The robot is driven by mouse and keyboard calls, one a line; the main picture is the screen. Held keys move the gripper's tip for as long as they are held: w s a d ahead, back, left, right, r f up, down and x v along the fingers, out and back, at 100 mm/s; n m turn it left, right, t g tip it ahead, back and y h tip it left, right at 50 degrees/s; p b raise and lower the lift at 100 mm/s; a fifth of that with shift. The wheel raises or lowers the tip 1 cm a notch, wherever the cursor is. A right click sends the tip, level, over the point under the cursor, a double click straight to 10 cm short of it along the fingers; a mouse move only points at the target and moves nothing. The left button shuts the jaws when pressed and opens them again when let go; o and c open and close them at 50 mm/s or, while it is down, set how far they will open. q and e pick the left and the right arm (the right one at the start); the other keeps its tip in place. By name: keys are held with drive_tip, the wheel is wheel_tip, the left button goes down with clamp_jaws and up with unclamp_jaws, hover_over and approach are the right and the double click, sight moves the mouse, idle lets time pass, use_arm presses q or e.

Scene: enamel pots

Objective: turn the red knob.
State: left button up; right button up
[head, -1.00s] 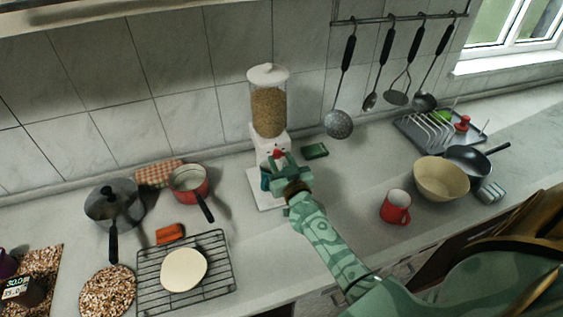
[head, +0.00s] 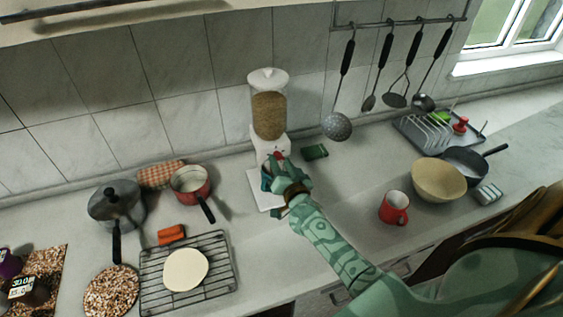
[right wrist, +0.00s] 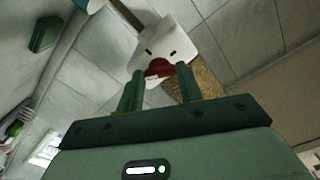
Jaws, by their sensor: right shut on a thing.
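The red knob (head: 278,154) sits on the front of a white dispenser (head: 267,148) with a clear, lidded hopper of grain (head: 269,115). My right gripper (head: 276,166) is at the dispenser's front and covers part of the knob in the head view. In the right wrist view the red knob (right wrist: 159,67) lies between the two green fingers of the right gripper (right wrist: 160,75), which is shut on it. The white dispenser body (right wrist: 170,42) looks tilted there, with the grain hopper beside the fingers. My left gripper is not in view.
A red mug (head: 393,208), a beige bowl (head: 437,181) and a dark pan (head: 468,163) stand to the right. A red saucepan (head: 190,184), a grey pot (head: 115,204) and a wire rack (head: 215,268) are left. A green sponge-like block (head: 315,152) lies close by the dispenser.

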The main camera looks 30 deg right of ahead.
drive_tip(key=m, duration=0.5)
drive_tip(key=shift+m+p, duration=0.3)
drive_tip(key=m, duration=0.6)
idle(0.4)
drive_tip(key=o, duration=1)
drive_tip(key=shift+m, duration=0.3)
drive_tip(key=v, duration=1.6)
drive_tip(key=shift+s, duration=0.2)
drive_tip(key=shift+f, duration=0.1)
